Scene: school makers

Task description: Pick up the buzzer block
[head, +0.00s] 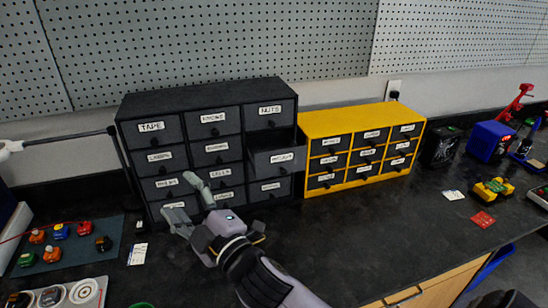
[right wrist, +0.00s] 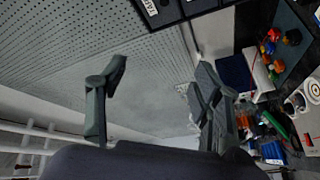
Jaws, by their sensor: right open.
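Several small coloured blocks lie on a dark mat (head: 45,262) at the left of the bench: orange blocks (head: 37,236), a blue block (head: 60,231), a red block (head: 85,228) and a dark one with orange (head: 103,243). I cannot tell which is the buzzer block. My right gripper (head: 182,198) is open and empty, in front of the dark drawer cabinet and right of the mat. In the right wrist view its fingers (right wrist: 160,85) are spread with nothing between them, and the blocks (right wrist: 270,42) show at the upper right. My left gripper is out of view.
The dark drawer cabinet (head: 160,105) has one drawer (head: 277,161) pulled out at its right side. A yellow drawer cabinet (head: 310,122) stands beside it. A white tray (head: 88,294) with round things is at the lower left.

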